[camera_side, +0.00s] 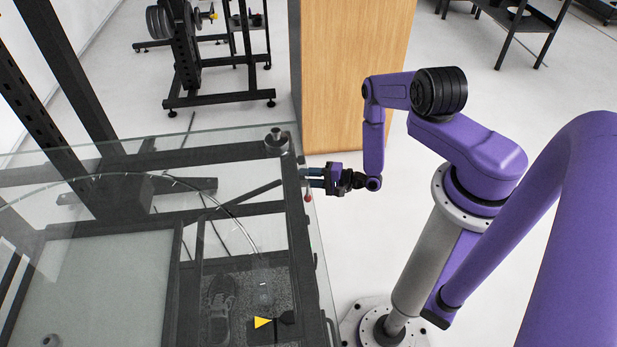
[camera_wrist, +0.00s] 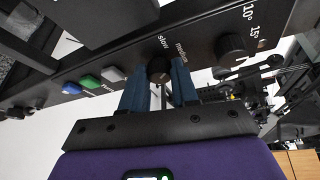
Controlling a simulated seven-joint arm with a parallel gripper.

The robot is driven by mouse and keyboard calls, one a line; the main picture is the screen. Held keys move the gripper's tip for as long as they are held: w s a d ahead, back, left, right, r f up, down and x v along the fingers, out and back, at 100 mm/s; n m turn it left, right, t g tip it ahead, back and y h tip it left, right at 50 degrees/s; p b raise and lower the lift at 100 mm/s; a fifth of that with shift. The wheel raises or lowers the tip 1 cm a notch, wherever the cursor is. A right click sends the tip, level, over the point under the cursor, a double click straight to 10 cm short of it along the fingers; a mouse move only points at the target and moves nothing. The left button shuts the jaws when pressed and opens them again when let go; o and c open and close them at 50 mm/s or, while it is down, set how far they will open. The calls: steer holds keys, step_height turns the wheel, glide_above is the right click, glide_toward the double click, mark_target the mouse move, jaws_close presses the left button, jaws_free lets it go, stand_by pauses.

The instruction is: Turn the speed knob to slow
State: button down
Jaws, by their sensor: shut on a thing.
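The speed knob (camera_wrist: 158,70) is a small round black knob on a dark panel in the wrist view. The word "slow" is printed at its upper left and "medium" at its upper right. My gripper (camera_wrist: 160,80) has its blue fingers on either side of the knob, shut on it. Which label the knob points to I cannot tell.
A second black knob (camera_wrist: 232,47) marked 10° and 15° sits to the right on the panel. Green (camera_wrist: 90,82), blue (camera_wrist: 71,88) and pale (camera_wrist: 113,75) buttons sit to the left. A red-tipped part (camera_side: 308,197) is just below my gripper. A wooden block (camera_side: 350,70) stands behind.

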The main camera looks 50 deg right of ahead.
steer(key=c, duration=0.8)
jaws_free()
steer(key=shift+c, duration=0.2)
steer(key=v, duration=1.7)
steer(key=shift+s+r, duration=0.15)
steer(key=shift+r, duration=0.05)
steer(key=shift+d, duration=0.15)
